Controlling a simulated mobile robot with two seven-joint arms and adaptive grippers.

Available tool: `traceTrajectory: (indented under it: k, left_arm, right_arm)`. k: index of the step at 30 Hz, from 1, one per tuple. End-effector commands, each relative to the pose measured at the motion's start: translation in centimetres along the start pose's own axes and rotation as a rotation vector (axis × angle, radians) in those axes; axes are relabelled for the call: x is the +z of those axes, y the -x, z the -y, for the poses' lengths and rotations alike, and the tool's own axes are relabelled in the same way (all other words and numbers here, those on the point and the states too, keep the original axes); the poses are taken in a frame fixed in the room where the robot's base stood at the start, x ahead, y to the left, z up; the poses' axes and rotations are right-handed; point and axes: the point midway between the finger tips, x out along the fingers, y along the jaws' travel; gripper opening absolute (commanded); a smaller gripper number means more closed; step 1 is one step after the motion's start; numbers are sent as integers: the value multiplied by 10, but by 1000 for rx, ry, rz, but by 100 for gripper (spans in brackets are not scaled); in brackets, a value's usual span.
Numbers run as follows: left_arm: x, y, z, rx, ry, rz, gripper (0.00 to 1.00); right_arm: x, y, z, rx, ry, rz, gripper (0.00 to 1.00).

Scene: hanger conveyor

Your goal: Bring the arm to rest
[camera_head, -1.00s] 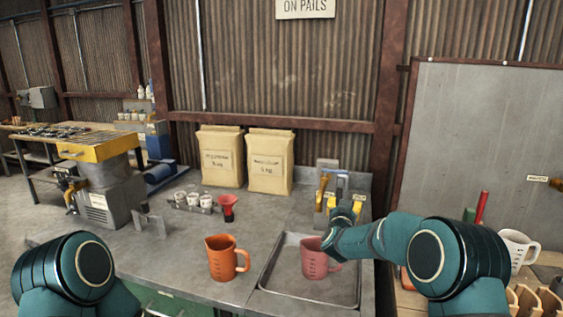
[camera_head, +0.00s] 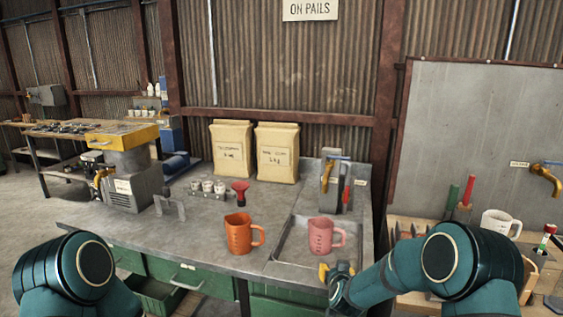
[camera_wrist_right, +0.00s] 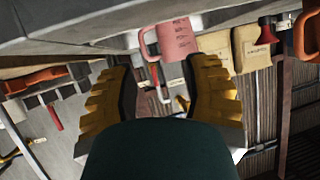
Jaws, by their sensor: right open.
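My right gripper (camera_head: 331,274) is at the front edge of the bench, in front of the metal tray (camera_head: 287,250), with its arm coming in from the right. In the right wrist view its yellow fingers (camera_wrist_right: 160,95) are spread apart with nothing between them. A pink measuring jug (camera_head: 321,237) stands upright in the tray, apart from the gripper; it also shows beyond the fingers in the right wrist view (camera_wrist_right: 178,40). Only the upper part of my left arm shows at the lower left; its gripper is out of view.
An orange jug (camera_head: 238,233) stands left of the tray. A red funnel (camera_head: 240,190) and small cups (camera_head: 207,187) are behind it. Two paper sacks (camera_head: 277,152) stand at the back. A brass tap (camera_head: 327,176) rises behind the tray. A white jug (camera_head: 500,222) is at right.

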Motion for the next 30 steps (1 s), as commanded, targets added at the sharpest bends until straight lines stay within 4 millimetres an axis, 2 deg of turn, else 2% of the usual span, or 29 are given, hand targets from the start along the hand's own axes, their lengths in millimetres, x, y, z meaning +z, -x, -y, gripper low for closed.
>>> traceTrajectory:
  k: [1,3,5,8,9,12,15,18,21,24,30]
  left_arm:
    - [0,0,0,0,1,1,47]
    - [0,1,0,0,1,1,47]
    - [0,1,0,0,1,1,47]
    - [0,0,0,0,1,1,47]
    - [0,0,0,0,1,1,47]
    - [0,0,0,0,1,1,47]
    - [0,1,0,0,1,1,47]
    - [0,1,0,0,1,1,47]
    - [0,1,0,0,1,1,47]
    - [0,0,0,0,1,1,47]
    - [0,0,0,0,1,1,47]
  right_arm:
    - [30,10,-2,-19,-6,73,48]
    - [70,25,-2,-47,-18,175,48]
    - [103,42,-2,-70,-29,264,48]
    - [158,77,-2,-106,-52,423,48]
    - [180,94,-2,-119,-62,490,48]
    - [229,142,-2,-151,-90,657,48]
    - [266,189,-1,-174,-116,804,48]
    - [291,228,-2,-190,-136,918,48]
    - [304,255,-1,-199,-148,992,48]
    - [310,268,-1,-204,-154,1027,48]
    - [312,270,-1,-205,-156,1034,48]
